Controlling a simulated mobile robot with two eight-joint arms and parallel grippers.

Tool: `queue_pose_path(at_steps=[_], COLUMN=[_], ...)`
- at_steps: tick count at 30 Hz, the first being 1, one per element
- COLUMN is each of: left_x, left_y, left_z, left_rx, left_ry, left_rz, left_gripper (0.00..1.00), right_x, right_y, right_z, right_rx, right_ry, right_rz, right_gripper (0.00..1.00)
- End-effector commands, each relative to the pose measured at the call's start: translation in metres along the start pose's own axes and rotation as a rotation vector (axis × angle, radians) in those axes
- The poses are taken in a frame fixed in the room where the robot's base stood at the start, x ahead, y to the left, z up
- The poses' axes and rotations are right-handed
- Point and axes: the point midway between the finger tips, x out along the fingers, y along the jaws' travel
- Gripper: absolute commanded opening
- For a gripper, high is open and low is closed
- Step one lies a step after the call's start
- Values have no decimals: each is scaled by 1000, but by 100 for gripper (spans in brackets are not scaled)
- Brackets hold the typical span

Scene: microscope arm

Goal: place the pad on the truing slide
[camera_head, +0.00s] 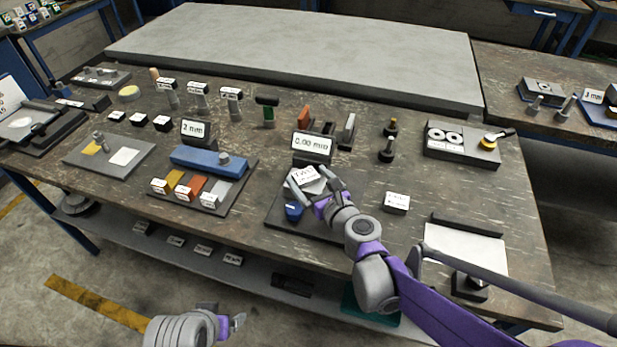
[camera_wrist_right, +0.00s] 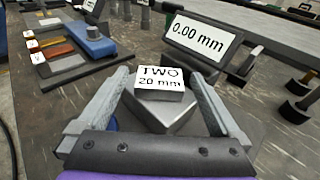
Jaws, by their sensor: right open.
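My right gripper (camera_head: 317,188) is open over a dark base plate (camera_head: 276,219). In the right wrist view its fingers (camera_wrist_right: 160,74) stand on either side of a grey block with a white label reading "TWO 20 mm" (camera_wrist_right: 160,84). This block also shows in the head view (camera_head: 304,177). I see a gap at both fingers. A blue slide with a grey knob (camera_head: 195,157) lies on the tray to the left; I cannot tell whether it is the truing slide. No pad is clearly identifiable. My left gripper (camera_head: 238,323) is low at the front, its jaw gap unclear.
A "0.00 mm" display (camera_head: 312,146) stands close behind the block. A "2 mm" display (camera_head: 198,131) is behind the blue slide. A blue knob (camera_head: 293,211) is left of my right gripper. Yellow, orange and grey labelled pieces (camera_head: 191,188) lie in the left tray.

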Motion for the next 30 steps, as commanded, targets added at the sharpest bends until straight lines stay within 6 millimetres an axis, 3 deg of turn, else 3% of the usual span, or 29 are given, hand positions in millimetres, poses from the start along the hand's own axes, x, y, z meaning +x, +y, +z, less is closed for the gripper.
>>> queue_pose_path(at_steps=[9, 15, 21, 30], left_x=[-8, -12, -13, -13], left_y=[0, 0, 0, 0], left_z=[-4, -6, -6, -6], left_rx=[0, 0, 0, 0], left_ry=[3, 4, 5, 5], left_rz=[0, 0, 0, 0], left_gripper=[85, 85, 85, 85], right_x=[-68, -101, -113, -113], right_y=[-1, -1, 0, 0], right_z=[0, 0, 0, -1], right_rx=[0, 0, 0, 0], right_ry=[0, 0, 0, 0], right_rz=[-3, -3, 0, 0], right_gripper=[100, 100, 100, 100])
